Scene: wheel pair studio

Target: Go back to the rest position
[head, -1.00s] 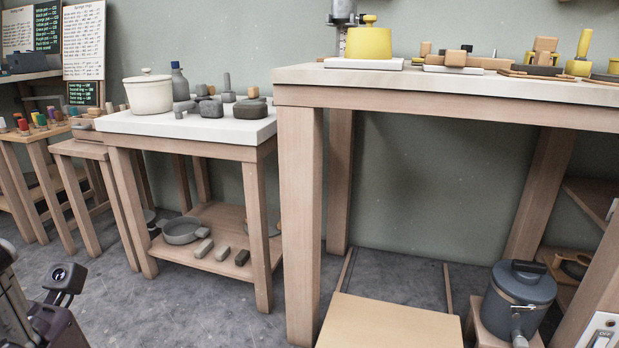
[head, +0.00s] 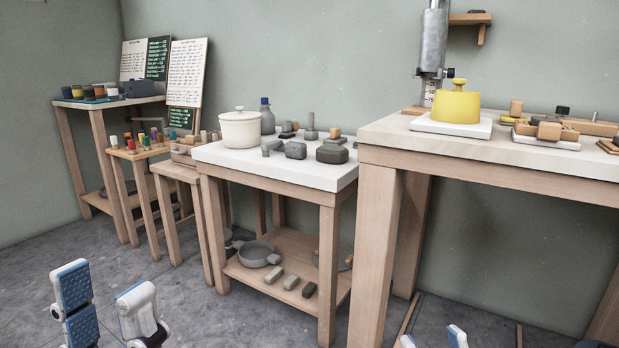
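My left gripper (head: 107,300) shows at the bottom left, over the grey floor. Its two blue-and-white fingers stand apart with nothing between them, so it is open. My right gripper (head: 432,340) shows only as two fingertips at the bottom edge, right of centre. The tips are apart and I see nothing between them; the rest of it is out of view. Neither gripper touches a table.
A white-topped table (head: 265,168) bears a cream pot (head: 240,130), a bottle and grey parts. A taller bench (head: 450,145) at right holds a yellow lidded pot (head: 456,105). Small stands and boards are at left. Grey floor (head: 200,310) is clear in front.

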